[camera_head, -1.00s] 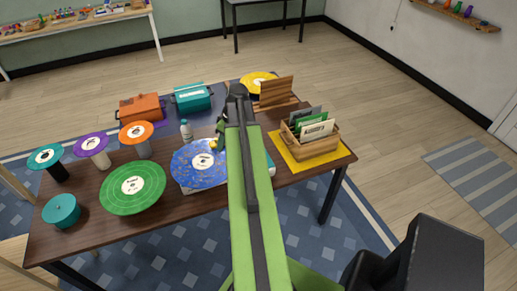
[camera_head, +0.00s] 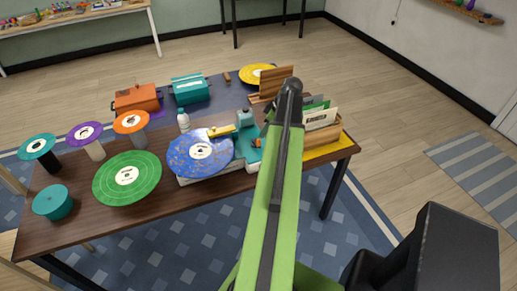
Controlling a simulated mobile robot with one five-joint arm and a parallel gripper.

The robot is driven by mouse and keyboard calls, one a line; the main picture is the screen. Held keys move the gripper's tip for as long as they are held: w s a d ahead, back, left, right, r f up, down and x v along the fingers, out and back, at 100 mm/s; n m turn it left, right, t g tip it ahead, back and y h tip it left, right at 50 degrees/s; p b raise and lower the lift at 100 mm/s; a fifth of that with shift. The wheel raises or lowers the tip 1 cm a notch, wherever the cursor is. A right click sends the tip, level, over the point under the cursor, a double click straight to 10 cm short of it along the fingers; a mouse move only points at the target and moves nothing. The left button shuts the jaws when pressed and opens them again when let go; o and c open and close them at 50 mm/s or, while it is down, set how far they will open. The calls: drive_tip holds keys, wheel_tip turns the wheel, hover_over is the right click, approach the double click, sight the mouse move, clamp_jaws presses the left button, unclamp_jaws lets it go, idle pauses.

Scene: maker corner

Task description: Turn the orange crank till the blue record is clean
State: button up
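The blue record (camera_head: 187,157) lies flat on a low teal-and-white machine (camera_head: 244,150) at the front middle of the table. Its blue face carries many pale and brownish specks around a white label. A yellow part (camera_head: 222,131) reaches over its back edge. The small orange crank (camera_head: 257,143) shows on the machine's right side, just left of my green arm. My arm rises in front of the table and hides what is right of the crank. My gripper is not visible; the arm seems to hide it.
A green record (camera_head: 108,186), several stands with records, a white bottle (camera_head: 183,122), an orange box (camera_head: 135,98) and a teal box (camera_head: 190,90) stand left and behind. A wooden crate of sleeves (camera_head: 322,138) is right of my arm. A yellow record (camera_head: 252,72) lies at the back.

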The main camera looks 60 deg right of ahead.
sight(259, 140)
drive_tip(key=b+x, duration=0.6)
drive_tip(key=x, duration=0.2)
drive_tip(key=shift+w+f, duration=0.1)
drive_tip(key=shift+f, duration=0.25)
drive_tip(key=shift+c, duration=0.5)
drive_tip(key=shift+a, duration=0.1)
clamp_jaws()
